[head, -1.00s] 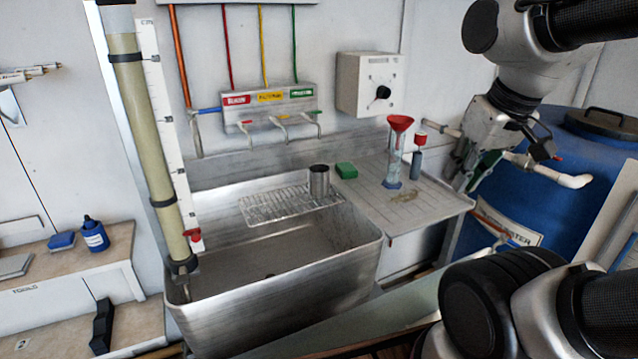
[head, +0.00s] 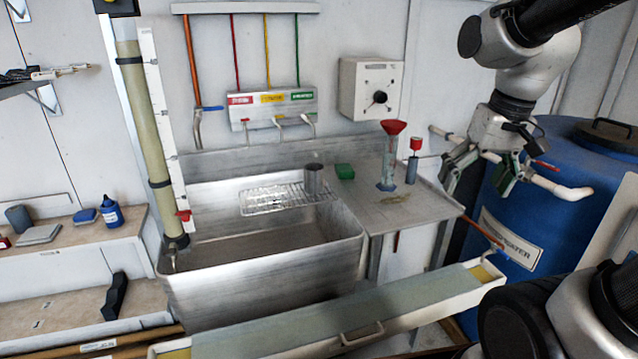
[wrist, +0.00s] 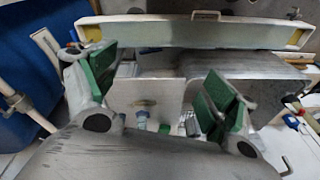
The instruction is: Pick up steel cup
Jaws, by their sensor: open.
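The steel cup (head: 313,179) stands upright on a wire rack (head: 285,198) over the right back part of the steel sink in the head view. My gripper (head: 476,190) is open and empty, with its fingers pointing down. It hangs to the right of the drainboard, in front of the blue barrel, well right of the cup and apart from it. In the wrist view my gripper (wrist: 158,100) shows its two green-padded fingers spread wide. I cannot make out the cup clearly there.
The sink (head: 270,285) adjoins a drainboard (head: 420,205) holding a green sponge (head: 345,171), a red funnel in a glass cylinder (head: 389,165) and a red-topped bottle (head: 413,160). A blue barrel (head: 530,225) stands right. A long trough (head: 340,318) crosses the front.

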